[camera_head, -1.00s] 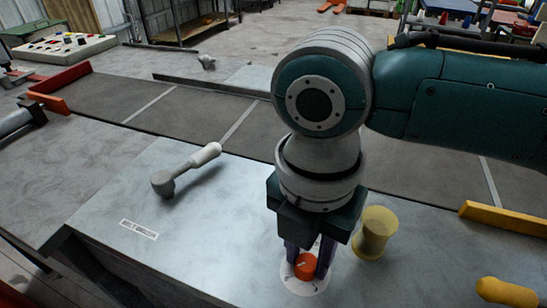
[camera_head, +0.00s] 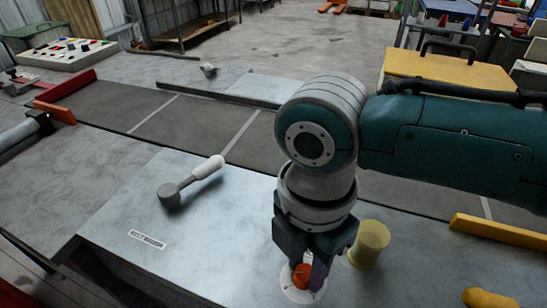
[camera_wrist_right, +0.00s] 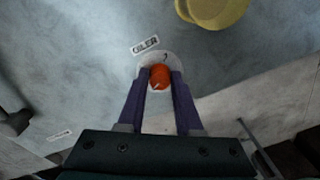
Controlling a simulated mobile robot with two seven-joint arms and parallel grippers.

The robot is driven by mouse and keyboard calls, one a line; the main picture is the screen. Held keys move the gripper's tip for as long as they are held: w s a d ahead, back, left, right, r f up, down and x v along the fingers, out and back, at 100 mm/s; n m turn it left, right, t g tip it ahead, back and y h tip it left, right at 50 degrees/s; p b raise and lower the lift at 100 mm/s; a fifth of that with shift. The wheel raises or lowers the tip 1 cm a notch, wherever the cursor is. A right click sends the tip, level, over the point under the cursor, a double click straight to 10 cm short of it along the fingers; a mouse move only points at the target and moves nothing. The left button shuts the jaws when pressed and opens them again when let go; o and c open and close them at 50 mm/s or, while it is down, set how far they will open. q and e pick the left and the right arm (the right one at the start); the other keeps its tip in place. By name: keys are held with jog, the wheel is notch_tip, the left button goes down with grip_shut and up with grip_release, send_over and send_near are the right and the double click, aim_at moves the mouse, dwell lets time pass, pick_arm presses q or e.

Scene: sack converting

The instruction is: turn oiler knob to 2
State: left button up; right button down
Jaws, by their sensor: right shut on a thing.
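The orange oiler knob (camera_head: 301,275) sits on a pale round dial plate (camera_head: 290,287) on the metal bench top. My right gripper (camera_head: 303,272) points down over it, with its fingers on both sides of the knob, shut on it. In the right wrist view the knob (camera_wrist_right: 159,76) shows between the two purple fingers. A mark that looks like a 2 is on the dial above the knob, and a label (camera_wrist_right: 145,45) reading OILER lies beside it. A small light mark shows on the knob. My left gripper is not in view.
A yellow spool-shaped piece (camera_head: 369,245) stands close to the right of my gripper. A lever with a white grip (camera_head: 208,167) is on the bench to the left. A yellow bar (camera_head: 500,232) lies at the right, and a dark belt (camera_head: 110,108) runs behind.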

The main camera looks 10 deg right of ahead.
jog(key=m+p, duration=0.1)
jog(key=m, duration=0.1)
jog(key=m+p, duration=0.1)
jog(key=shift+s+r+m, duration=0.1)
jog(key=shift+r+m, duration=0.1)
jog(key=shift+m, duration=0.2)
jog(key=m+p, duration=0.2)
jog(key=m, duration=0.2)
jog(key=shift+m+p, duration=0.3)
jog(key=m+p, duration=0.1)
jog(key=m, duration=0.2)
jog(key=shift+f+m, duration=0.1)
jog(key=shift+m, duration=0.2)
jog(key=m+p, duration=0.2)
jog(key=m, duration=0.2)
jog(key=shift+s+m+y, duration=0.1)
jog(key=shift+m+y, duration=0.2)
jog(key=m+p, duration=0.1)
jog(key=m, duration=0.2)
jog(key=shift+m, duration=0.3)
jog(key=m, duration=0.3)
jog(key=shift+a+m+p, duration=0.1)
jog(key=shift+m+p, duration=0.2)
jog(key=shift+p, duration=0.05)
jog(key=m, duration=0.5)
jog(key=shift+f+t, duration=0.1)
jog(key=shift+t, duration=0.2)
jog(key=shift+m+p, duration=0.35)
jog(key=shift+m, duration=1.15)
